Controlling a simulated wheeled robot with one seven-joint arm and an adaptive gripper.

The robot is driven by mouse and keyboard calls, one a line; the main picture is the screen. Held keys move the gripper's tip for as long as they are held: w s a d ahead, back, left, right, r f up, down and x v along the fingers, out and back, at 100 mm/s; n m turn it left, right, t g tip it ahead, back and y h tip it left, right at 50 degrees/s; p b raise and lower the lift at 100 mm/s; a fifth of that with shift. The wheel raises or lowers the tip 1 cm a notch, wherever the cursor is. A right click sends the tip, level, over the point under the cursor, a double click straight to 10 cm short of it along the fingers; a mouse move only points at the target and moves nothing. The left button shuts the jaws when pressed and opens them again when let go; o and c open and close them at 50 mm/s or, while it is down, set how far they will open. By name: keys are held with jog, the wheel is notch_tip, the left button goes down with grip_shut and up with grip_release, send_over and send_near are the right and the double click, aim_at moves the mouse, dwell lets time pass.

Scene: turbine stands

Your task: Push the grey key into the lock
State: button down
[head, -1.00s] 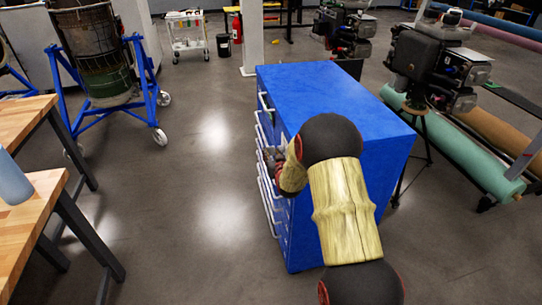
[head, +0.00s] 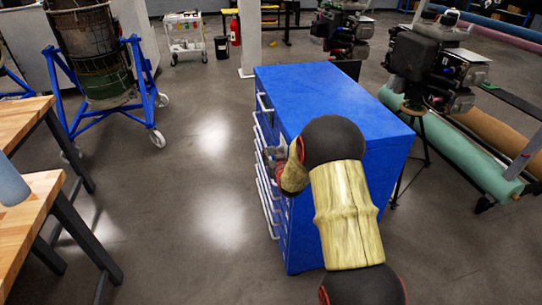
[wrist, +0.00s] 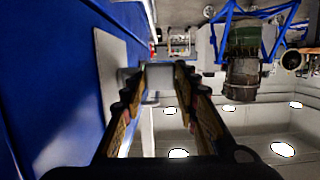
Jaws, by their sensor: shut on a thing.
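The blue drawer cabinet (head: 335,95) stands in front of me, its drawer side facing left. My gripper (head: 274,153) is at that side near the upper drawers, partly hidden by my arm. In the wrist view my gripper (wrist: 158,82) has its two fingers on either side of a pale grey piece, the grey key (wrist: 160,75), and is shut on it. A light grey plate (wrist: 112,85) lies on the blue cabinet face just left of the fingers. The lock itself cannot be made out, nor whether the key touches it.
White drawer handles (head: 264,190) run down the cabinet's left side. A wooden workbench (head: 40,195) with a blue-grey cylinder (head: 10,185) stands at left. A turbine on a blue wheeled stand (head: 95,75) is behind it. The floor between bench and cabinet is clear.

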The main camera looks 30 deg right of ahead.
jog(key=shift+s+d, duration=0.15)
jog(key=shift+d, duration=0.25)
jog(key=c, duration=1.6)
grip_release()
jog(key=shift+d, duration=0.2)
jog(key=o, duration=0.4)
jog(key=shift+s+a, duration=0.1)
jog(key=shift+o, duration=0.3)
jog(key=v, duration=0.6)
jog(key=shift+s+a, duration=0.25)
jog(key=shift+s, duration=0.1)
jog(key=shift+r, duration=0.1)
